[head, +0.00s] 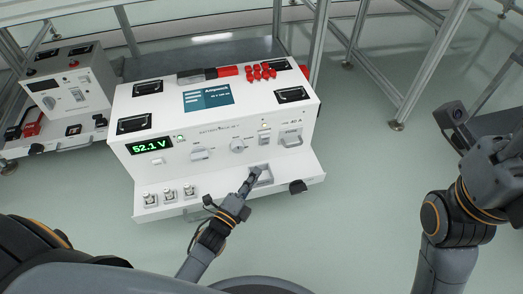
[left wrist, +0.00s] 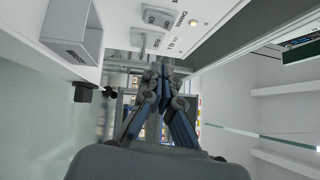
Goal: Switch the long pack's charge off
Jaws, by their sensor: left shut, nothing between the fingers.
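The long pack (head: 215,124) is a wide white case with a green readout of 52.1 V (head: 150,145). Its front panel carries a left switch (head: 201,155), a round knob (head: 239,146), a small switch (head: 264,139) under a lit amber lamp (head: 264,125), and a right switch (head: 291,138). My left gripper (head: 254,173) is shut and empty, in front of the panel's lower right part, below the small switch. In the left wrist view, its fingers (left wrist: 161,75) are apart from a panel switch (left wrist: 147,40). My right wrist shows at the right edge; its fingers cannot be made out.
A low ledge along the pack's front holds several small toggles (head: 169,194) at left and a grey open box (head: 265,170) near my left gripper. A smaller white unit (head: 72,88) stands at the left. Metal frame posts (head: 317,45) rise behind.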

